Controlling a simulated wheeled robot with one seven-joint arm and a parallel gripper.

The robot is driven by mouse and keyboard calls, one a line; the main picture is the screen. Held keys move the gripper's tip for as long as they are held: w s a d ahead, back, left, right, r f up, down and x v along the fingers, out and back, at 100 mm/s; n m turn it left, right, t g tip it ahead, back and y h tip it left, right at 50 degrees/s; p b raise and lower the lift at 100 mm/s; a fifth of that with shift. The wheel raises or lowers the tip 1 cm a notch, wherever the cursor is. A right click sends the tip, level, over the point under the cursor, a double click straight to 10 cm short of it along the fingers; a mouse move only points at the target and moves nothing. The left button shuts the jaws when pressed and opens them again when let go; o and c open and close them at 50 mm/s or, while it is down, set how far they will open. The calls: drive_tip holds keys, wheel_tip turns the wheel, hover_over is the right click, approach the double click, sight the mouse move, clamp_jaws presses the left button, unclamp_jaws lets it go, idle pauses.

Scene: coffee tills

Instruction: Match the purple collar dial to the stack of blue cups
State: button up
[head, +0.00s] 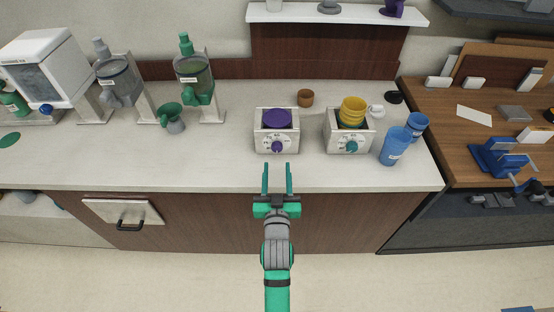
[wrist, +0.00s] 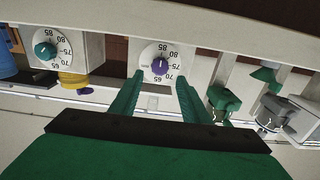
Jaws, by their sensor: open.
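The purple dial (head: 277,146) is on the front of a white box with a purple round top (head: 277,118). In the wrist view the purple dial (wrist: 160,66) sits between and beyond my fingertips, on a white face numbered 65 to 85; its exact pointer setting is hard to read. Blue cups stand at the counter's right: a tall near one (head: 395,146) with a small white label, too small to read, and another behind it (head: 417,123). My gripper (head: 277,168) is open and empty, in front of the purple dial and apart from it.
A second white box with a teal dial (head: 351,146) bears stacked yellow cups (head: 353,108). A brown cup (head: 305,98) stands behind, between the boxes. Dispensers (head: 194,80) and a green-topped pitcher (head: 172,117) stand left. The counter (head: 230,165) is clear left of the purple-dial box.

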sight(277, 150)
drive_tip(key=w, duration=0.7)
drive_tip(key=shift+w, duration=0.35)
drive_tip(key=c, duration=0.6)
